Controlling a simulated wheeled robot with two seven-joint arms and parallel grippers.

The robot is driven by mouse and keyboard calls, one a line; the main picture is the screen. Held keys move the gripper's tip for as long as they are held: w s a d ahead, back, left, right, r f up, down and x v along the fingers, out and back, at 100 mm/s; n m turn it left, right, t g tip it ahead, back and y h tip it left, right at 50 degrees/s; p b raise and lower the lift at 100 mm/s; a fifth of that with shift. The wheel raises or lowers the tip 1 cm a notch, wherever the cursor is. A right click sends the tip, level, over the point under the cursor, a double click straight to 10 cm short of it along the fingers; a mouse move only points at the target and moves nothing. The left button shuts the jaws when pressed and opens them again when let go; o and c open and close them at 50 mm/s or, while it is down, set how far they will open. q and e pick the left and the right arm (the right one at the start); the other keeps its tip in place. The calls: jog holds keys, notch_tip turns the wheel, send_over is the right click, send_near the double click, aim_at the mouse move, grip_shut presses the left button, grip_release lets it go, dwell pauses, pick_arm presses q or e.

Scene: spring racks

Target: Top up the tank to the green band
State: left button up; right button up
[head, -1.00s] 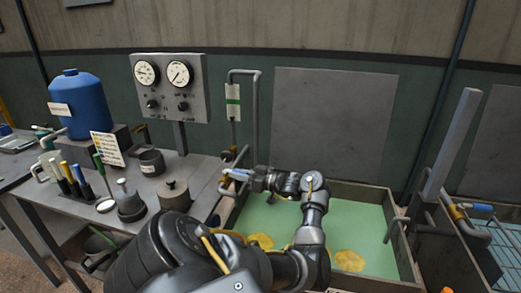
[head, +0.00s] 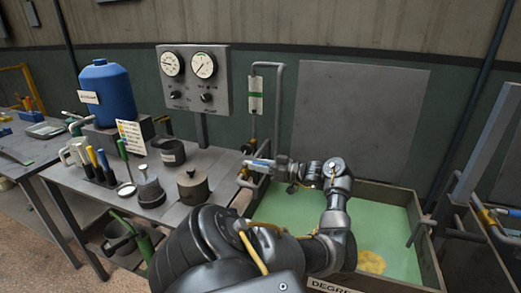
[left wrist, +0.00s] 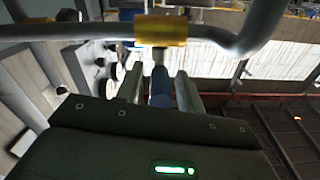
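The tank (head: 400,268) is an open box holding pale green liquid with yellow patches, in front of the wall. A pale upright gauge strip with a green band (head: 256,95) is on the wall behind it; its level is too small to read. A valve with a blue lever (head: 261,163) sits on the pipe at the tank's back left. My left gripper (head: 272,166) is at this lever. In the left wrist view the blue lever (left wrist: 160,88) lies between the two fingers, with slight gaps beside it. The brass valve body (left wrist: 160,30) is just beyond. My right gripper is out of view.
A bench left of the tank holds a blue jug (head: 108,95), a lidded pot (head: 193,186), a dark cup (head: 172,153) and upright tools. A panel with two dials (head: 193,78) stands behind. Another bin with a blue-handled valve (head: 508,212) is at right.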

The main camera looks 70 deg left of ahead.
pick_arm(q)
jog(key=shift+w+d+f+b, duration=0.2)
jog(key=shift+w+d+b, duration=0.1)
jog(key=shift+w, duration=0.15)
jog(key=b+v, duration=0.3)
jog(key=v, duration=0.6)
jog(key=shift+w+d+r+b, duration=0.15)
jog(key=shift+w+d+b, duration=0.15)
jog(key=shift+b, duration=0.1)
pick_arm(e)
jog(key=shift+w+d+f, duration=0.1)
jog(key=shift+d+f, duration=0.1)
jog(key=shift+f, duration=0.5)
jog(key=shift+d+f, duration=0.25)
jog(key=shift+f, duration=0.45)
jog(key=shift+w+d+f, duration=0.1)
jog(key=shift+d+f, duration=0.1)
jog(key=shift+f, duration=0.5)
